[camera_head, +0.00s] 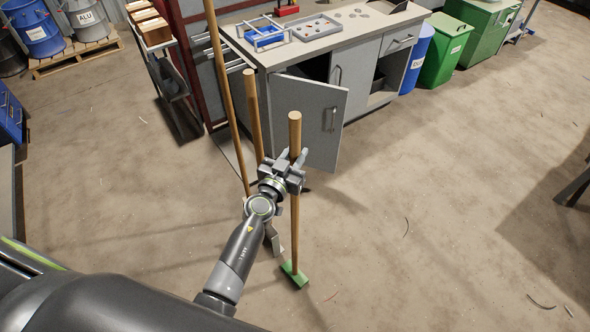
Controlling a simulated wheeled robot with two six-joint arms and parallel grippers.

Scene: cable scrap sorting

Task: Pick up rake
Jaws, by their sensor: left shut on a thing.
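My left gripper (291,170) is shut around the wooden handle (295,133) of an upright long-handled tool, a little below the handle's top. The tool ends in a green head (294,275) at or near the floor; I cannot tell whether it touches, or whether this tool is the rake. Two more wooden handles stand just left of it: a tall one (222,80) that runs out of the top of the picture and a shorter one (254,110). Their lower ends are partly hidden behind my left arm, where a grey metal piece (277,240) shows. My right gripper is out of view.
A grey workbench (350,45) stands behind, its cabinet door (312,115) swung open close to the tools. A blue rack and a tray of small parts lie on top. Blue and green bins (447,50) stand at the right. The floor (430,220) at the right is mostly clear, with thin scraps.

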